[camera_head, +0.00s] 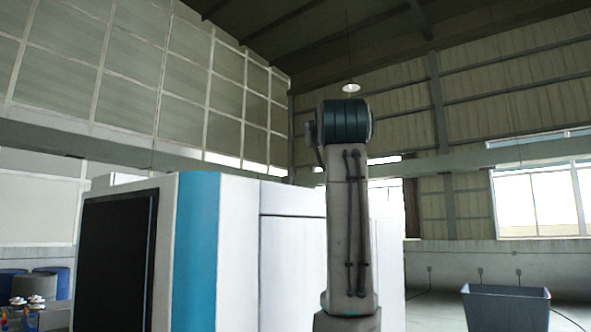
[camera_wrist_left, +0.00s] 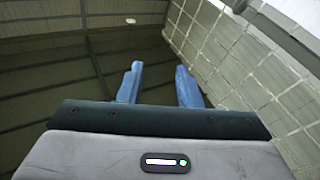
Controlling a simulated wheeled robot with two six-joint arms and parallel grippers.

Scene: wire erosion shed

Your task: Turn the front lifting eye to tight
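No lifting eye can be made out in either view. My left gripper (camera_wrist_left: 159,68) shows in the left wrist view with its two blue fingers apart and nothing between them. It points up at the dark roof and touches nothing visible. My right gripper is in neither view. A large white machine cabinet (camera_head: 286,255) with a blue upright stripe (camera_head: 196,250) and a dark panel (camera_head: 113,260) stands left of the middle in the head view.
A grey open bin (camera_head: 506,310) stands on the floor at the lower right. A blue drum (camera_head: 62,283) and a grey drum (camera_head: 33,292) stand at the lower left, near small white-and-orange items (camera_head: 33,301). Pale floor shows between cabinet and bin.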

